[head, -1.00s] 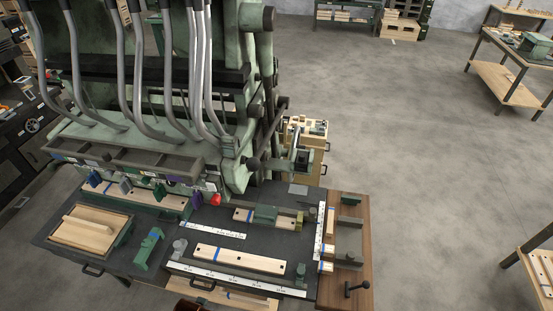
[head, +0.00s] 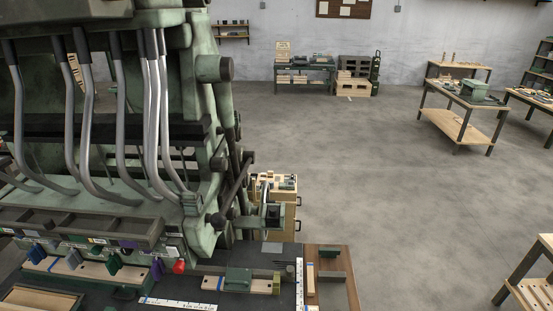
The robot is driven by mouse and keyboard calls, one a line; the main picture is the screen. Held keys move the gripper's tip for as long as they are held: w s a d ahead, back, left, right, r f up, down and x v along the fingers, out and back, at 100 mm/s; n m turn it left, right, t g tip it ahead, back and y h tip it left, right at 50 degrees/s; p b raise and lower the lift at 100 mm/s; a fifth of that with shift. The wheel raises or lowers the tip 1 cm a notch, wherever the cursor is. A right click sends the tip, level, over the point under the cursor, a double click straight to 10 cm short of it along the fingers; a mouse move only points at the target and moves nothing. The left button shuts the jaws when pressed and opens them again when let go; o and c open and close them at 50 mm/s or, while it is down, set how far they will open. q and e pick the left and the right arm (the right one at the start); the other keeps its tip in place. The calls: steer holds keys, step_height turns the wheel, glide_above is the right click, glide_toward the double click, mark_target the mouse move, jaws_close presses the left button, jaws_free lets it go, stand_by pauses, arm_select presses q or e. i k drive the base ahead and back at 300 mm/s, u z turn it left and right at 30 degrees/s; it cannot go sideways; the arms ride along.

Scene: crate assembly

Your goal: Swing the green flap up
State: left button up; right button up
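No part stands out clearly as the green flap, and I cannot tell which green piece it is. A large green machine (head: 205,225) with grey tubes fills the left side of the head view. A small green block-like piece (head: 238,279) sits on a wooden board (head: 211,283) on the dark bench top (head: 200,271) in front of the machine. Neither of my grippers shows in the view.
A wooden cabinet (head: 291,208) stands just behind the bench's right side. A workbench (head: 305,69) and crates (head: 357,87) stand by the far wall. Tables stand at the right, one with a green box (head: 476,91). The grey floor (head: 390,190) between them is open.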

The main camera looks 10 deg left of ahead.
mark_target(236, 279)
steer(key=u, duration=1.55)
steer(key=k, duration=0.6)
steer(key=z, duration=0.85)
